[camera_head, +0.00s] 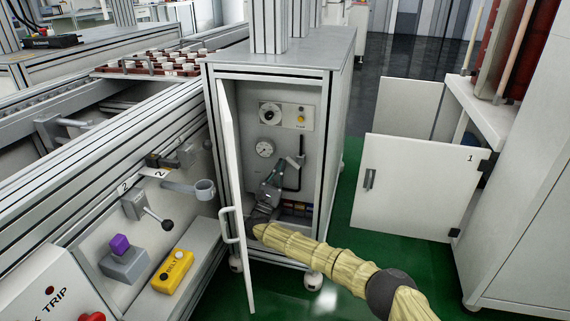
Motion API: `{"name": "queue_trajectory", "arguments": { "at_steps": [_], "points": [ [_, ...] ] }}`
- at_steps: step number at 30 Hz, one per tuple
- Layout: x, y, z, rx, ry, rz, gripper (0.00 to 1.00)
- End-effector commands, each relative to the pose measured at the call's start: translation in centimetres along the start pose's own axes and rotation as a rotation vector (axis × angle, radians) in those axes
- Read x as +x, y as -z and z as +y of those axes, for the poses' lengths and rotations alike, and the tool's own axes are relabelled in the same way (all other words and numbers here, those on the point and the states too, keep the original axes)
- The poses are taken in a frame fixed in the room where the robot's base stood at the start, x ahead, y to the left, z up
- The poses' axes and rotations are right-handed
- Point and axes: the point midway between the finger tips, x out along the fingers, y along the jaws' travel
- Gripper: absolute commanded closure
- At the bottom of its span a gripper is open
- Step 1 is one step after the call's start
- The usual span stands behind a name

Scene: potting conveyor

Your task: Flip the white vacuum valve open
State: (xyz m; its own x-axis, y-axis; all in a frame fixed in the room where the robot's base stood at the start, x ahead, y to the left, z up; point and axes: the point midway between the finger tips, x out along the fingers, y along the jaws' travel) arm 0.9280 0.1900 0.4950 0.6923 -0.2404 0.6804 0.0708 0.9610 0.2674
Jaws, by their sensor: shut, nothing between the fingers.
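An open cabinet (338,90) stands in the middle of the head view. Inside it, a small pale valve-like fitting (299,158) sits on the back panel, beside a dark bent pipe. I take it for the white vacuum valve; it is too small to tell which way its lever points. My gripper (278,168) is inside the cabinet, shut and empty, just left of and slightly below this fitting. I cannot tell whether it touches it. My arm enters from the lower right and hides part of the cabinet's lower opening.
The cabinet's narrow door (233,200) stands open at the left. A conveyor side (60,200) with a lever (158,217) and yellow box (173,271) lies left. Another open door (413,184) stands right.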

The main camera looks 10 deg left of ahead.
Motion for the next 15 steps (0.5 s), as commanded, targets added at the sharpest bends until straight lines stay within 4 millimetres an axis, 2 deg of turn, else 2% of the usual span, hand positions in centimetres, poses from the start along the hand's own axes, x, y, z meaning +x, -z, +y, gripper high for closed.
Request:
{"name": "queue_trajectory", "arguments": {
  "at_steps": [1,6,15],
  "points": [
    [0.6,-0.7,0.3,-0.001,0.000,0.001,1.00],
    [1.2,-1.3,0.5,-0.001,0.001,0.001,1.00],
    [1.4,-1.4,0.3,-0.001,0.000,0.000,1.00]
  ]
}}
